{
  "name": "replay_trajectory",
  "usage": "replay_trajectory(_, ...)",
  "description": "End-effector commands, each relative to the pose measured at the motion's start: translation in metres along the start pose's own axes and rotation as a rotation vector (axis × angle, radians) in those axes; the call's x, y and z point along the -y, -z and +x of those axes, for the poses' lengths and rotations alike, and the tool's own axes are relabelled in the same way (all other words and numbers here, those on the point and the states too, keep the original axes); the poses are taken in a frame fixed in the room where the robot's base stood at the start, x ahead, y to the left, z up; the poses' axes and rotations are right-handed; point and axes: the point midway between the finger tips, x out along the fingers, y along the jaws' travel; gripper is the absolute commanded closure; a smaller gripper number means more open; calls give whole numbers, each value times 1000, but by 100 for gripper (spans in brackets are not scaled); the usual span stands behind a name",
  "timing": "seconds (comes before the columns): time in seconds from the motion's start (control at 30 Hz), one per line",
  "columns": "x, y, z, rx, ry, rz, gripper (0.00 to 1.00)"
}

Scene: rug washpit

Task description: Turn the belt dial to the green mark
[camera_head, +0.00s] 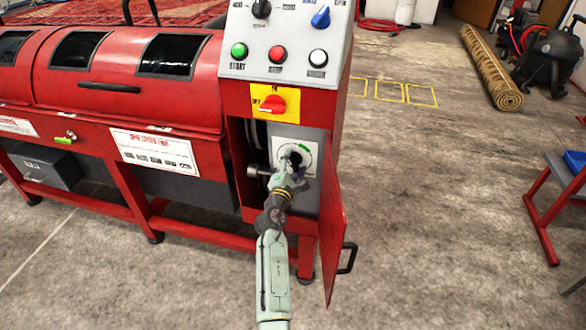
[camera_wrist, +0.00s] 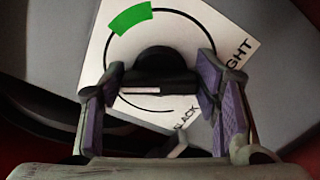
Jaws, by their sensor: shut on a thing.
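The black belt dial (camera_wrist: 153,62) sits on a white plate (camera_wrist: 203,35) with a ring line and the lettering "SLACK" and part of "TIGHT". The green mark (camera_wrist: 130,17) is on the ring, above and left of the dial in the wrist view; it also shows in the head view (camera_head: 304,148). My gripper (camera_wrist: 163,95) is shut on the dial, with a purple pad at each side. A pale pink line shows on the dial's near face. In the head view my gripper (camera_head: 288,175) reaches into the open cabinet and hides most of the dial.
The red cabinet door (camera_head: 334,235) hangs open to the right of my arm, with a black handle (camera_head: 348,258). Above are a red switch on a yellow plate (camera_head: 272,103) and the button panel (camera_head: 275,40).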

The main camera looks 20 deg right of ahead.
Motion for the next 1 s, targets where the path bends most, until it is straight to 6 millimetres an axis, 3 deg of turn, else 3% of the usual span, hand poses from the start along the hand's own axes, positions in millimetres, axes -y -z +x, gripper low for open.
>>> replay_trajectory(1.0,7,4,0,0,-2,919,71)
